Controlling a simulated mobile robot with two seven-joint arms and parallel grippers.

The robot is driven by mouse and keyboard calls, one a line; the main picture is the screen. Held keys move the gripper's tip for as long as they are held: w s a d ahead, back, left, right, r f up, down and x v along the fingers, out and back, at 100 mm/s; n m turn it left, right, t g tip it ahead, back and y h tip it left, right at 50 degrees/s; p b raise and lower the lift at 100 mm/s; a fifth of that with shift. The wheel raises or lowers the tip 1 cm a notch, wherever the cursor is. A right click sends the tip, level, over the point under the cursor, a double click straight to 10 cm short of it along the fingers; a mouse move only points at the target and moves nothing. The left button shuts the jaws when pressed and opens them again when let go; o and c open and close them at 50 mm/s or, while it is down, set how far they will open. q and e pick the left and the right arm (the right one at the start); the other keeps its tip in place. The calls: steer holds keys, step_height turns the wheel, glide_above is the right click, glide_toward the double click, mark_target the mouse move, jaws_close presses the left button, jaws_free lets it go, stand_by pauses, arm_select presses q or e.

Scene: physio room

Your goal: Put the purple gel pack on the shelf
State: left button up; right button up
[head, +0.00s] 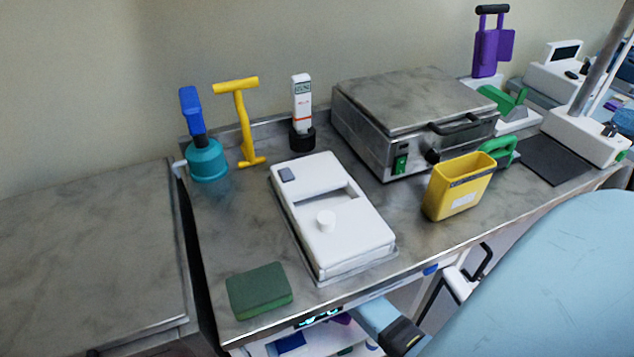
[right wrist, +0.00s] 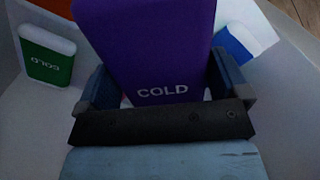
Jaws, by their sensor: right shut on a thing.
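The purple gel pack (right wrist: 150,45), printed "COLD", stands between the two fingers of my right gripper (right wrist: 165,82) in the right wrist view. The fingers are shut on its sides, and its far end runs out of the picture. In the head view a light blue part of my right arm (head: 372,316) is at the counter's front edge; the fingers cannot be made out there. A small patch of purple shows below that edge, too small to name for sure. No shelf can be clearly picked out. My left gripper is not in view.
A green pack (right wrist: 48,55) and a blue and white pack (right wrist: 245,42) lie close by the held pack, within pale walls. On the counter (head: 225,240) are a white device (head: 350,235), a green sponge-like block (head: 258,290), a yellow holder (head: 458,188) and a metal box (head: 410,105).

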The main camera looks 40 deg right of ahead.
steer(key=shift+w+d+f, duration=0.1)
steer(key=shift+w+d, duration=0.1)
steer(key=shift+f, duration=0.25)
step_height(320, 180, down, 9)
steer(key=b, duration=0.4)
steer(key=shift+w, duration=0.1)
steer(key=shift+f, duration=0.25)
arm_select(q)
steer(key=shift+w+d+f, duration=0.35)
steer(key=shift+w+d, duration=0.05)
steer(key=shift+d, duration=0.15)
arm_select(e)
steer(key=shift+r, duration=0.1)
